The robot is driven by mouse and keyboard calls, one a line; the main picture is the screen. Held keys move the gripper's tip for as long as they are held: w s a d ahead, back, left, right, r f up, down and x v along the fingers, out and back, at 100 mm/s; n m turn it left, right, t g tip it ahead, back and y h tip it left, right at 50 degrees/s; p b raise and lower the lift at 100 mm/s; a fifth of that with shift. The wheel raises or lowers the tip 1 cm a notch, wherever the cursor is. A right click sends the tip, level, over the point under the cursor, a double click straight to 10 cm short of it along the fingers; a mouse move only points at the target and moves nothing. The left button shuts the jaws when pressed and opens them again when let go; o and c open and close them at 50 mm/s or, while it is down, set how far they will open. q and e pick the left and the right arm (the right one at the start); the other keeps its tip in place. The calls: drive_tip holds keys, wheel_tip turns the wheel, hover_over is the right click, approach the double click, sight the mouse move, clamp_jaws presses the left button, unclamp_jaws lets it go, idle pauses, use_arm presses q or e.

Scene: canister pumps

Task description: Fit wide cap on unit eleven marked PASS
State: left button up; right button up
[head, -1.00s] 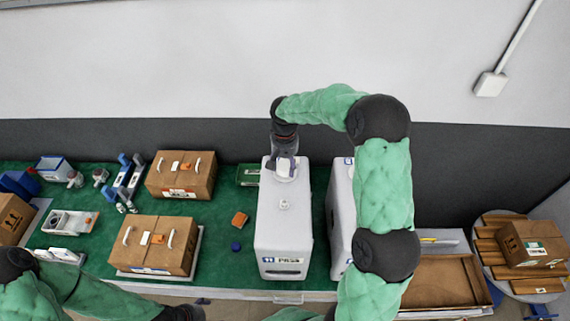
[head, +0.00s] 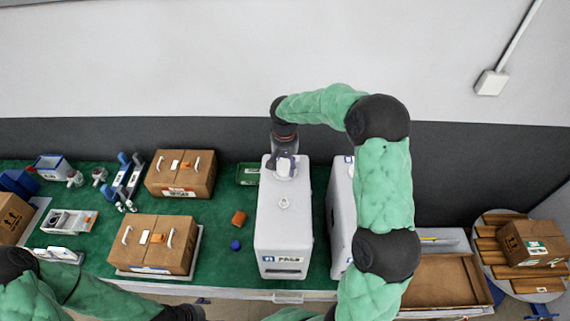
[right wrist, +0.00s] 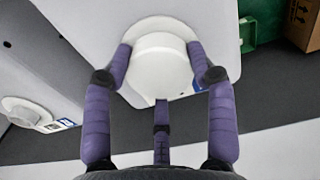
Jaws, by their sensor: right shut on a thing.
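The white unit marked PASS (head: 284,235) stands upright on the green bench, its label (head: 289,260) facing the front. A wide white cap (right wrist: 162,68) is at the round collar on the far part of its top; I cannot tell how firmly it sits. My right gripper (head: 285,166) comes from above with its purple fingers around the cap, also in the right wrist view (right wrist: 160,62), and is shut on it. A small white fitting (head: 283,203) is nearer the front on the unit's top. My left gripper (head: 190,312) is low at the bottom edge, its fingers unclear.
A second white unit (head: 341,200) stands close on the right, partly behind my right arm. A green bin (head: 248,174) is behind; a wooden tray (head: 440,283) is right.

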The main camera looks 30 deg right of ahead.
drive_tip(key=o, duration=0.9)
drive_tip(key=o, duration=0.3)
drive_tip(key=shift+r, duration=0.1)
drive_tip(key=shift+r+p, duration=2.7)
drive_tip(key=shift+r, duration=1.8)
